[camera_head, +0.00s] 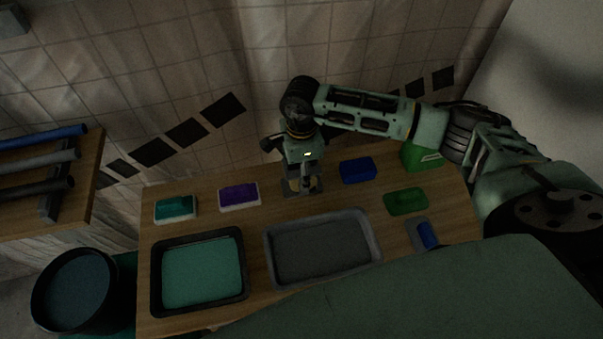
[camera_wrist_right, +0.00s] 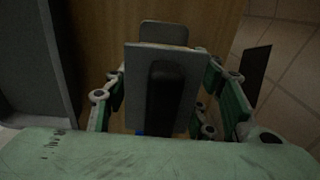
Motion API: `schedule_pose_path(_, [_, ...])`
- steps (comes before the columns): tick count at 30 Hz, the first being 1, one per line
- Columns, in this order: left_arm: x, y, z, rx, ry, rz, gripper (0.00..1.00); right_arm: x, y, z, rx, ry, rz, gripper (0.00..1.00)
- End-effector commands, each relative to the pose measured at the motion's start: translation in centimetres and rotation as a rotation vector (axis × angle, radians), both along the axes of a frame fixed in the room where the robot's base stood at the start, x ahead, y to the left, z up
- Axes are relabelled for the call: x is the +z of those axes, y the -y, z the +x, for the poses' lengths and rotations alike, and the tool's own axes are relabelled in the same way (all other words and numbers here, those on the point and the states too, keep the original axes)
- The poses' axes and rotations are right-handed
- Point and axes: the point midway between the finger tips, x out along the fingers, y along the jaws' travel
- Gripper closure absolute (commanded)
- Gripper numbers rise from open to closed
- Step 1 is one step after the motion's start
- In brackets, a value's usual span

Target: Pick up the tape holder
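I take the tape holder (camera_wrist_right: 185,95) to be the grey flat piece with a black upright bar between my right fingers in the right wrist view. In the head view only a little grey shows under that gripper, at the table's back edge. My right gripper (camera_head: 303,185) points down over it. In the wrist view its fingers (camera_wrist_right: 165,95) stand apart, one on each side of the piece, and look open; contact is hard to make out. My left gripper is not in view.
The wooden table (camera_head: 255,212) holds a black tray with teal contents (camera_head: 241,285), a grey tray (camera_head: 373,243), teal (camera_head: 176,208) and purple (camera_head: 238,195) sponges, a blue block (camera_head: 358,170), a green piece (camera_head: 406,201) and a blue-handled tool (camera_head: 428,235). A tiled wall stands close behind.

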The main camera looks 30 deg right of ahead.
Motion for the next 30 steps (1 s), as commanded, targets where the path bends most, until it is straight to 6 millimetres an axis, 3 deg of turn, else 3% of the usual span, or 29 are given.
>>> schedule_pose_path(12, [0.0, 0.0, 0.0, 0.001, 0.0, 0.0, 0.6, 0.1, 0.0, 0.1, -0.001, 0.003, 0.0, 0.87])
schedule_pose_path(23, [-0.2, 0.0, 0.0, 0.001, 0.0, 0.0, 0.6, 0.8, 0.0, 0.2, -0.001, 0.005, 0.0, 0.87])
schedule_pose_path(30, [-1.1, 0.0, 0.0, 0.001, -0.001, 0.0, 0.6, 4.2, 0.1, 0.2, 0.001, 0.008, 0.0, 0.87])
